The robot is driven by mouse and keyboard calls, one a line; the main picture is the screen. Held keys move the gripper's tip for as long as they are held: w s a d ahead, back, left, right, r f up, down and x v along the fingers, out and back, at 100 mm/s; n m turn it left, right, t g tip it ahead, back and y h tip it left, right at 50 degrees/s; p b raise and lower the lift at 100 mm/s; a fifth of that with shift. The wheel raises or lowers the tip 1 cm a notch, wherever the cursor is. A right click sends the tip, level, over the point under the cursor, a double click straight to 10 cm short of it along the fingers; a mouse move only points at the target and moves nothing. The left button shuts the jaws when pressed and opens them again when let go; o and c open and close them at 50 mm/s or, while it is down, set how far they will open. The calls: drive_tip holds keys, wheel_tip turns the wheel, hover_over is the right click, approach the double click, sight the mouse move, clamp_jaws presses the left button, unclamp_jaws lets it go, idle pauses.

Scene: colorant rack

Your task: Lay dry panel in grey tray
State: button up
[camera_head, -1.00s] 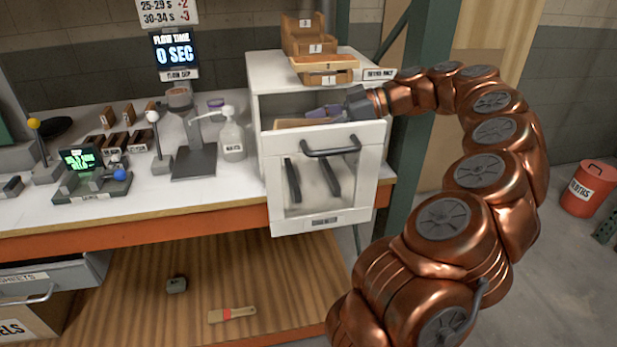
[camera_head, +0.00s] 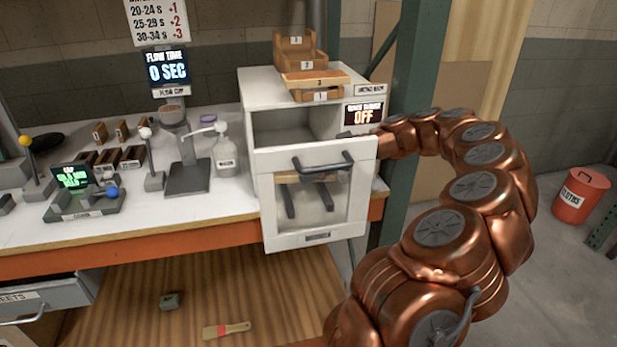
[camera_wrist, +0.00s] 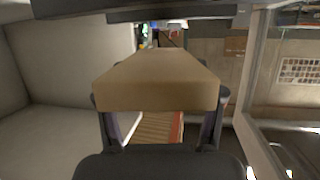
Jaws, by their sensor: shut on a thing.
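A tan panel (camera_wrist: 158,78) fills the middle of the wrist view. My gripper (camera_wrist: 160,102) is shut on it, with a dark finger at either side. In the head view a tan strip that looks like the panel (camera_head: 306,177) shows through the window of the white cabinet's (camera_head: 258,100) front. I cannot pick out the grey tray for sure in either view.
Wooden racks (camera_head: 316,80) sit on top. A green post (camera_head: 418,70) rises right of the cabinet. A pump bottle (camera_head: 225,155) and small instruments crowd the bench to the left.

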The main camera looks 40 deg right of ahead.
drive_tip(key=shift+f+b, duration=0.55)
drive_tip(key=shift+f, duration=1.1)
drive_tip(key=shift+f, duration=0.15)
drive_tip(key=o, duration=1.2)
drive_tip(key=shift+r+p, duration=0.2)
drive_tip(key=shift+p, duration=0.7)
